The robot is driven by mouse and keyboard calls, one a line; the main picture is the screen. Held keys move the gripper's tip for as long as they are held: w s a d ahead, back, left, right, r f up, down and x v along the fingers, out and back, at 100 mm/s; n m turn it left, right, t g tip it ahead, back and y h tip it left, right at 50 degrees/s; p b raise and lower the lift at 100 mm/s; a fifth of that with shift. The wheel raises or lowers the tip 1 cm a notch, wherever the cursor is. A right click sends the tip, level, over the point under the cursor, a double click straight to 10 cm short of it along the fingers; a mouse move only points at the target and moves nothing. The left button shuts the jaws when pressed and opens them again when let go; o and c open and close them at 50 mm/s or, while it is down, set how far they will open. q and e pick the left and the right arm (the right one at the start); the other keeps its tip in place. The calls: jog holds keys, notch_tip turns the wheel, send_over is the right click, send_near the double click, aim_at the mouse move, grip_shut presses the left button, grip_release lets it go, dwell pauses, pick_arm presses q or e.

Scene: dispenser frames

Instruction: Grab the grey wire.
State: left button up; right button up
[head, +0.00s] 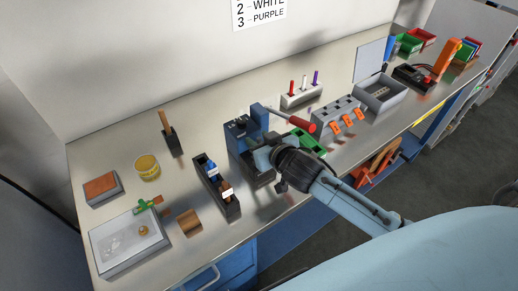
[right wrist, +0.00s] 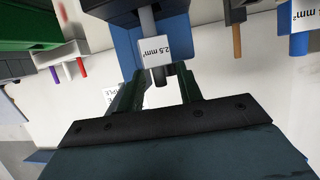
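The grey wire (right wrist: 147,20) shows in the right wrist view, with a white "2.5 mm²" tag (right wrist: 156,43) and a dark end below it. A blue panel (right wrist: 126,45) stands behind it. My right gripper (right wrist: 162,90) is open, with one finger on each side of the tagged wire's lower end. A gap shows beside the right finger; I cannot tell if the left finger touches. In the head view my right gripper (head: 264,156) is at the blue and dark device (head: 239,132), and my wrist hides the grey wire. My left gripper is not in view.
A black rack (head: 234,211) with tagged blue and brown wires stands left of the gripper. A red-handled lever (head: 290,118) and a green part (head: 309,142) are close on the right. A grey box with orange clips (head: 337,115) stands further right.

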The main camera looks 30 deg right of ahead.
jog(key=shift+w+f, duration=0.1)
jog(key=shift+w, duration=0.25)
jog(key=shift+c, duration=0.3)
grip_shut()
